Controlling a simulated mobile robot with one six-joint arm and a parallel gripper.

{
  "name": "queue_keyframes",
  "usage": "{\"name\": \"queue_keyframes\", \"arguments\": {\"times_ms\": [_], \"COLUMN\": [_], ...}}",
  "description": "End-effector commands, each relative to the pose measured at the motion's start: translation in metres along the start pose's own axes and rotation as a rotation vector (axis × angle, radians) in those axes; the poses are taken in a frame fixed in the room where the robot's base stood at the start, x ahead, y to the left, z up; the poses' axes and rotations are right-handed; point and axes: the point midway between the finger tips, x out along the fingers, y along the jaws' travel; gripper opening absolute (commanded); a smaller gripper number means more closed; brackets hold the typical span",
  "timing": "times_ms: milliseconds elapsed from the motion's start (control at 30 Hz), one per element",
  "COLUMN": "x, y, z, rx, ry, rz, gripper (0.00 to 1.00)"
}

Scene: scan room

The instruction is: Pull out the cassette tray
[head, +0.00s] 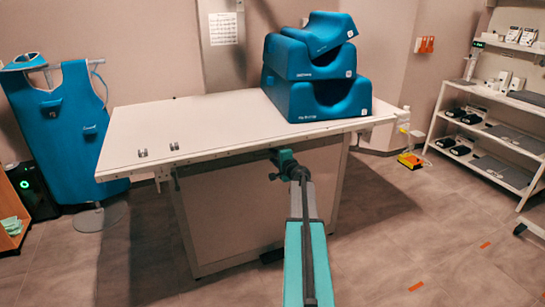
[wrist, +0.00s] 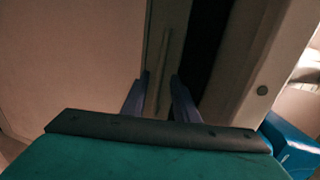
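The cassette tray sits under the table top; in the wrist view its front appears as a narrow grey strip (wrist: 158,30) with a thin bar-like handle (wrist: 163,65). My gripper (wrist: 159,77) is open, with one finger on each side of the handle's line. I cannot tell whether the fingers touch it. In the head view my gripper (head: 274,156) is at the table's long front side, just below the top's edge. The tray front is hard to make out there, partly hidden by my arm.
The white table top (head: 215,125) carries stacked blue cushions (head: 315,75) at its right end. A blue apron (head: 58,130) hangs on a stand at left. Shelves (head: 490,140) stand at right, with a yellow floor item (head: 411,160) nearby. A dark gap (wrist: 207,50) runs beside the tray front.

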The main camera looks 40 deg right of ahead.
Motion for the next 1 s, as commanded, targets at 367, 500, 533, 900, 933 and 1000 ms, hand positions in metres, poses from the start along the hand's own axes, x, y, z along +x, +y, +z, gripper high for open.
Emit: {"name": "queue_keyframes", "arguments": {"times_ms": [367, 500, 533, 900, 933, 1000], "x": [0.017, 0.017, 0.017, 0.017, 0.017, 0.017], "y": [0.0, 0.0, 0.0, 0.0, 0.0, 0.0], "z": [0.0, 0.0, 0.0, 0.0, 0.0, 0.0], "rx": [0.0, 0.0, 0.0, -0.001, -0.001, -0.001], "ry": [0.001, 0.001, 0.0, 0.0, 0.0, 0.0], "rz": [0.0, 0.0, 0.0, 0.0, 0.0, 0.0], "gripper": [0.27, 0.27, 0.27, 0.0, 0.0, 0.0]}}
